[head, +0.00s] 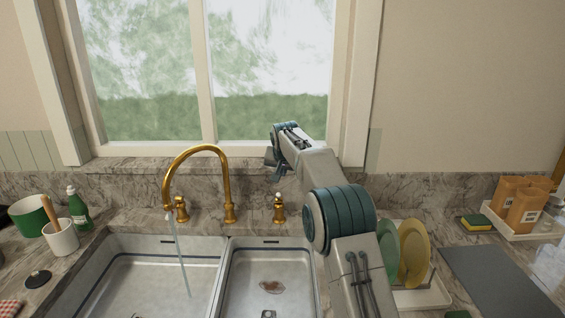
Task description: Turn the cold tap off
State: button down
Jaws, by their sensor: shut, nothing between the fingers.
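A gold gooseneck faucet (226,190) stands behind the double sink, its spout over the left basin. A thin stream of water (180,255) runs from the spout into that basin. A gold tap handle (181,210) stands left of the faucet's base, and another gold tap handle (279,210) with a pale top stands to the right. No hot or cold marking is readable. My gripper (279,177) is shut and empty, pointing down just above the right handle in the picture. They appear apart, though depth is hard to judge. My wrist hides part of the fingers.
The right basin (236,290) has a brown stain. A dish rack (425,297) with green and yellow plates stands right of my arm. A green soap bottle (78,210) and white utensil cup (61,240) stand at left. The window (208,75) is behind my wrist.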

jog(key=f, duration=0.3)
jog(key=shift+a+f+p, duration=0.35)
jog(key=shift+f+p, duration=0.05)
jog(key=shift+s+a+f, duration=0.1)
jog(key=shift+s+f, duration=0.35)
jog(key=shift+f, duration=0.25)
jog(key=shift+f, duration=0.15)
jog(key=shift+s+a+b, duration=0.1)
jog(key=shift+b, duration=0.3)
jog(key=shift+f+b, duration=0.2)
jog(key=shift+b, duration=0.2)
jog(key=shift+s+t+b, duration=0.15)
jog(key=shift+t+b, duration=0.15)
jog(key=shift+b, duration=0.1)
